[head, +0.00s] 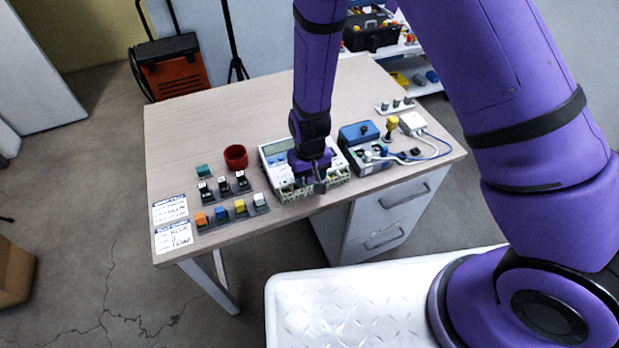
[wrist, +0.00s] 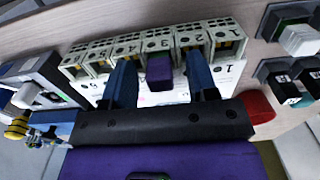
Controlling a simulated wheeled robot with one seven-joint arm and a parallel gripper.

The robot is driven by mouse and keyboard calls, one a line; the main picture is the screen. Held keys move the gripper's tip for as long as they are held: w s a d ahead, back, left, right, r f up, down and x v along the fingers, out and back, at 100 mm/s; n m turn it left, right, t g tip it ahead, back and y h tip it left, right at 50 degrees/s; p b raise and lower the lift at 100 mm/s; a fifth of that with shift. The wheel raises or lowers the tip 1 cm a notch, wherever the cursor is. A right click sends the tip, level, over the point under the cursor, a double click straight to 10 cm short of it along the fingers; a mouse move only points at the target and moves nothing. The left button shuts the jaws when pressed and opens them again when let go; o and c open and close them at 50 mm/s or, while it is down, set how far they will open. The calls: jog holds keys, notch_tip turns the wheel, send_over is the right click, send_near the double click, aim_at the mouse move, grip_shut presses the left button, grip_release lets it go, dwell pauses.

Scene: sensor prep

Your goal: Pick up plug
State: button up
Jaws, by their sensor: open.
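A small purple block (wrist: 160,73), which looks like the plug, sits at the middle of a row of numbered cream terminals (wrist: 103,50) in the wrist view. My gripper (wrist: 161,60) is open, with one blue finger on each side of the block and gaps between. I cannot tell how deep the block sits in its terminal. In the head view my gripper (head: 320,186) is over the front edge of the white terminal device (head: 275,149). The plug cannot be made out there.
A blue-topped box (head: 358,133) with cables stands close on the right. A red cup (head: 236,157) and racks of coloured blocks (head: 220,213) are on the left. Labelled cards (head: 171,225) lie at the left edge. The table's back left (head: 200,120) is clear.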

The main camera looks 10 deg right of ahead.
jog(key=shift+c, duration=0.4)
grip_shut()
jog(key=shift+r, duration=0.1)
